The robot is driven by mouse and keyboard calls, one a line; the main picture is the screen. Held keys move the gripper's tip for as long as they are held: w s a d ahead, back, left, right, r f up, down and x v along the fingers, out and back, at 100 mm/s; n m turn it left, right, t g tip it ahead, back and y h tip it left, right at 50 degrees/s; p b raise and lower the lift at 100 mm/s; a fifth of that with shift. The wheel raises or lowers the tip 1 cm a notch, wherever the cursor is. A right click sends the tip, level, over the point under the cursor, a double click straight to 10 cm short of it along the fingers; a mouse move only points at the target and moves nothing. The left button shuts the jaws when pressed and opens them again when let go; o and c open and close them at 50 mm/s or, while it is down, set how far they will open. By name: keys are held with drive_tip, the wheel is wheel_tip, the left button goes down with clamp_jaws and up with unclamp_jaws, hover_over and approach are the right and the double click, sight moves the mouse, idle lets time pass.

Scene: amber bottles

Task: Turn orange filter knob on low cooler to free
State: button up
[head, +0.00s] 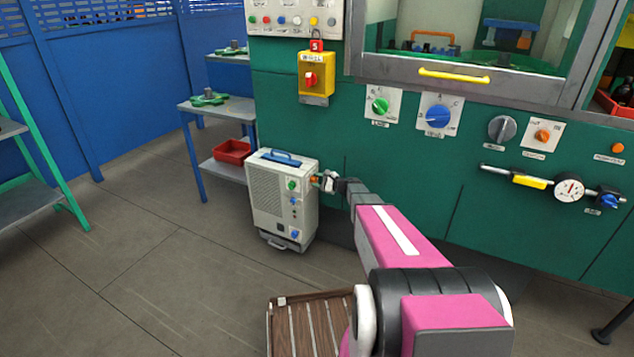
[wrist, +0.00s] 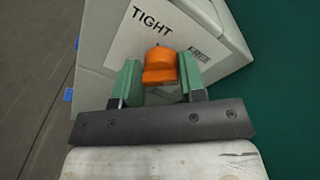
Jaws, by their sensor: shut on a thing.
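The low cooler (head: 268,205) is a pale grey box standing on the floor against the green cabinet. Its orange filter knob (wrist: 160,66) shows in the wrist view on a white label plate (wrist: 150,30) marked TIGHT at upper left and FREE at right. In the head view the knob (head: 314,181) is small, beside my gripper (head: 325,181) at the cooler's right side. In the wrist view my gripper (wrist: 161,82) has its green fingers on both sides of the knob and is shut on it. The knob's lower part is partly hidden between the fingers.
Green and blue knobs sit on the cooler's front face, and a blue handle (head: 281,158) is on top. A wooden slatted crate (head: 290,297) stands on the floor in front. A shelf with a red bin (head: 232,151) is behind left.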

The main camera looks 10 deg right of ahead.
drive_tip(key=o, duration=0.9)
drive_tip(key=shift+d, duration=0.1)
drive_tip(key=v, duration=1)
drive_tip(key=shift+s+d, duration=0.2)
drive_tip(key=shift+d, duration=0.05)
